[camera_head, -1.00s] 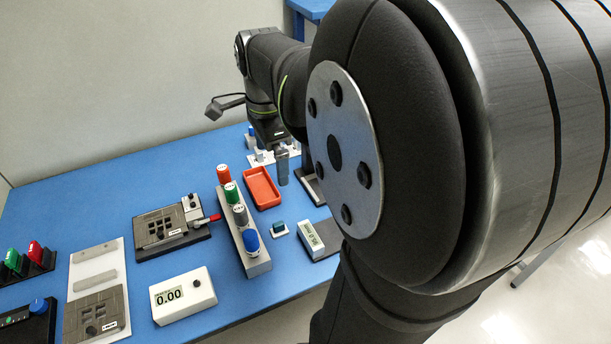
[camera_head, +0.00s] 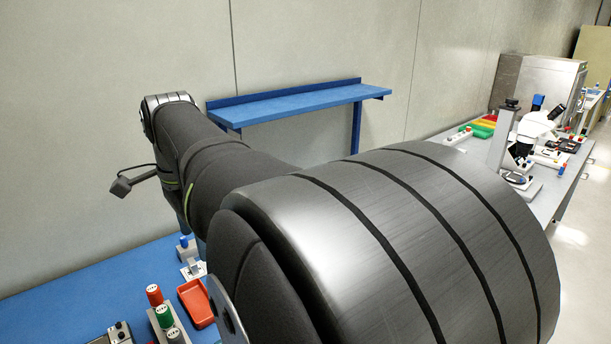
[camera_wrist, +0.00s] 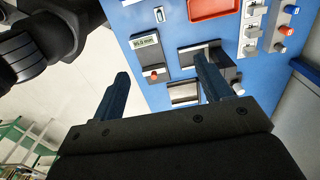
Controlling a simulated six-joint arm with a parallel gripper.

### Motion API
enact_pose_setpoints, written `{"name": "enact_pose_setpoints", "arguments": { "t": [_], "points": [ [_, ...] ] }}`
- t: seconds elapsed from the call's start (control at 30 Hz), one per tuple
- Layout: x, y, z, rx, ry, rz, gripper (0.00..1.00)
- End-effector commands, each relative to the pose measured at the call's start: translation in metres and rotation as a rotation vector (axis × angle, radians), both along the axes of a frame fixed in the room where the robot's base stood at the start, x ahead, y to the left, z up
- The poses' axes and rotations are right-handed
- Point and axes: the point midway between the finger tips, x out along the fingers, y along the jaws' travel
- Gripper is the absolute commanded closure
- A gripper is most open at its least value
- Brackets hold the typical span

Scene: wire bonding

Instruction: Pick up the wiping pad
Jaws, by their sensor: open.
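My gripper (camera_wrist: 161,66) is open in the wrist view, with nothing seen between its two dark fingers. It is above the front edge of the blue table (camera_wrist: 175,28). A small pale piece (camera_wrist: 160,14) at the top of the wrist view sits where the wiping pad's holder would be, beside the display unit; it is too small to make out the pad itself. In the head view my arm hides the gripper and that part of the table.
A display unit (camera_wrist: 147,52) and a dark fixture with metal blocks (camera_wrist: 185,92) lie near the fingers. A red tray (camera_head: 197,303) and a row of capped bottles (camera_head: 165,318) stand on the table.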

Motion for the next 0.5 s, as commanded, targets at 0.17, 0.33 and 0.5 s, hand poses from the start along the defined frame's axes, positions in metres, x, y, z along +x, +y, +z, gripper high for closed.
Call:
{"name": "enact_pose_setpoints", "arguments": {
  "t": [0.17,0.33,0.5],
  "points": [
    [0.0,0.0,0.0,0.0,0.0,0.0,0.34],
    [0.001,0.001,-0.003,-0.002,0.002,0.02,0.34],
    [0.006,0.006,-0.022,-0.016,0.02,0.21,0.34]
  ]
}}
